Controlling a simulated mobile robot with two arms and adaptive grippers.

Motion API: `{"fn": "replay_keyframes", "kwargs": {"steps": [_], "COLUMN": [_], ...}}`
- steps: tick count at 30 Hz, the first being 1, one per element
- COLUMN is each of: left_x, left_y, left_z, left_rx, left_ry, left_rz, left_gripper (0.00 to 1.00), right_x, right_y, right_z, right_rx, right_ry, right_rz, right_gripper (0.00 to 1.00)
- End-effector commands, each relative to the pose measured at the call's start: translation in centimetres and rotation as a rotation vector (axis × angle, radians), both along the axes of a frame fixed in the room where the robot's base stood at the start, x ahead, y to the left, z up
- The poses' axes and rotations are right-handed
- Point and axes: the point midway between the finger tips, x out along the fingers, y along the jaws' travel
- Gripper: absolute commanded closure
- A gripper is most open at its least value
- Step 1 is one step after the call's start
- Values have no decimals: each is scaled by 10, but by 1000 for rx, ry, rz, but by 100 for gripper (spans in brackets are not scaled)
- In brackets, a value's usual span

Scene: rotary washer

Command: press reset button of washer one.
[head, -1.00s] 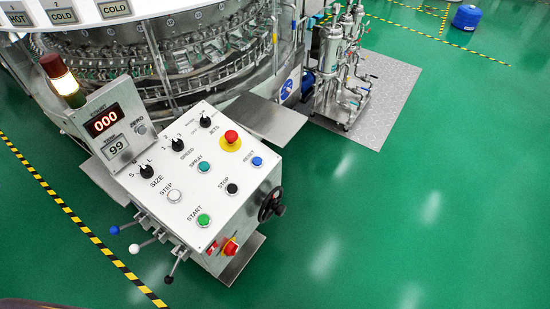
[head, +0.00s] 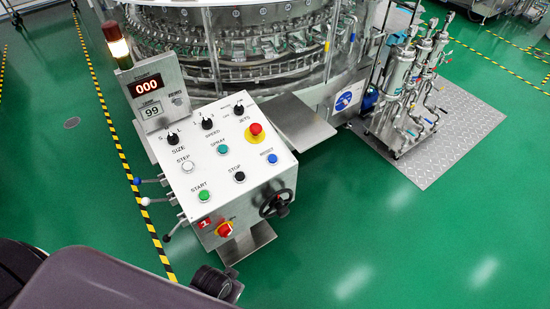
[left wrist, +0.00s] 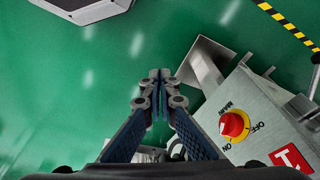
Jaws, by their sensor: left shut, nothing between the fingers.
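The washer's slanted control panel (head: 205,165) is in the middle of the head view. Its blue RESET button (head: 273,158) is at the right side, below the red emergency button (head: 255,129) on its yellow base. My left gripper (left wrist: 158,75) is shut and empty in the left wrist view, with green floor behind its fingertips. It is beside the console's lower front, apart from the red main switch (left wrist: 233,125). The reset button is not visible in that view. In the head view my grey arm link covers the bottom left. My right gripper is not in view.
Other buttons, including green START (head: 204,195) and black STOP (head: 240,177), sit close together on the panel. A black handwheel (head: 276,203) sticks out at the console's right. A pump unit (head: 410,95) stands on a metal plate.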

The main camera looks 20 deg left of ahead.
Motion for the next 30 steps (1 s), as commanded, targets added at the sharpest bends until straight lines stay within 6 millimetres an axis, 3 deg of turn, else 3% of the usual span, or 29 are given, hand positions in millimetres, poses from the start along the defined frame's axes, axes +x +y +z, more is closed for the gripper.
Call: {"fn": "replay_keyframes", "kwargs": {"steps": [1, 8, 12, 15, 23, 30], "left_x": [9, 49, 90, 129, 224, 311], "left_y": [-1, -13, -33, -52, -79, -63], "left_z": [20, 115, 169, 193, 215, 230], "left_rx": [-2, -12, -15, -4, 84, 228], "left_ry": [-18, -102, -198, -286, -470, -593], "left_rz": [-4, -81, -231, -391, -749, -979], "left_gripper": [100, 100, 100, 100, 100, 100], "right_x": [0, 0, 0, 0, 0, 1], "right_y": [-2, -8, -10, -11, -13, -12], "right_z": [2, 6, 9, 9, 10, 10], "right_rx": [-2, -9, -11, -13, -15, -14], "right_ry": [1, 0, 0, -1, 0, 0], "right_rz": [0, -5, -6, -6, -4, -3], "right_gripper": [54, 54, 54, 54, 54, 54]}}
